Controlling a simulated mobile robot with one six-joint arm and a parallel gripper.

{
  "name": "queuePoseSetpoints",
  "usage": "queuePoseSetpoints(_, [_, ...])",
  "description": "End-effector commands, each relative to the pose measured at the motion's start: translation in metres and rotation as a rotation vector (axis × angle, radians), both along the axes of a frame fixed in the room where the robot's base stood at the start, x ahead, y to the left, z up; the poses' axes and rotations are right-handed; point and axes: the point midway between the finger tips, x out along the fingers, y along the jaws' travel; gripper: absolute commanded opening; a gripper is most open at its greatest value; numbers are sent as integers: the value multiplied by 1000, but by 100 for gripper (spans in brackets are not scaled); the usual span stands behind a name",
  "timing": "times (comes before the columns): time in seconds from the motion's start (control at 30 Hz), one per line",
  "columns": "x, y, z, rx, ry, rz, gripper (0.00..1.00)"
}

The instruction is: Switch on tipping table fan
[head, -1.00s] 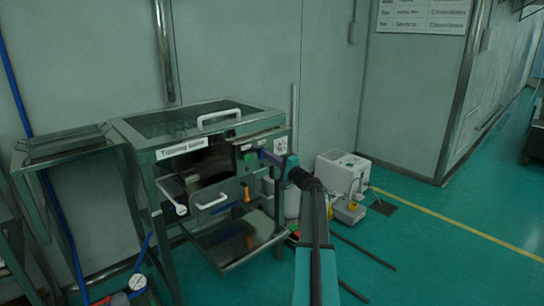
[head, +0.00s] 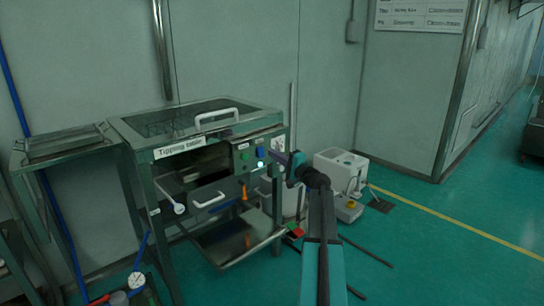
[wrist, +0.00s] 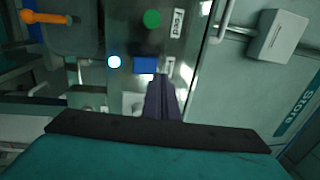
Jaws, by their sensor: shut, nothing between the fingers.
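The tipping table (head: 150,140) is a metal cabinet with a "Tipping table" label on its front edge. Its control panel (head: 243,165) carries a green button (head: 243,155) and a blue button (head: 260,152). Below the blue button a small round lamp (head: 261,164) glows white. In the wrist view the green button (wrist: 152,18), square blue button (wrist: 145,65) and bright lamp (wrist: 114,62) show clearly. My gripper (head: 272,156) is shut and empty, just right of the panel. Its fingertips (wrist: 161,77) appear close to the blue button's edge; contact cannot be told.
An orange handle (head: 244,192) hangs below the panel. A white handle (head: 216,115) is on the table's lid. A white box-shaped machine (head: 338,170) stands on the floor to the right. Green floor farther right is open.

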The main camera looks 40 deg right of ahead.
Motion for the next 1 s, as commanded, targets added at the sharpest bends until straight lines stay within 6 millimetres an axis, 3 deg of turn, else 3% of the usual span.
queuePoseSetpoints(0.5, [-78, 3, 18, -1, 0, 0, 0])
queuePoseSetpoints(0.7, [-90, 3, 20, 0, 0, 1, 0])
queuePoseSetpoints(1.0, [-92, 3, 20, 0, 0, 2, 0])
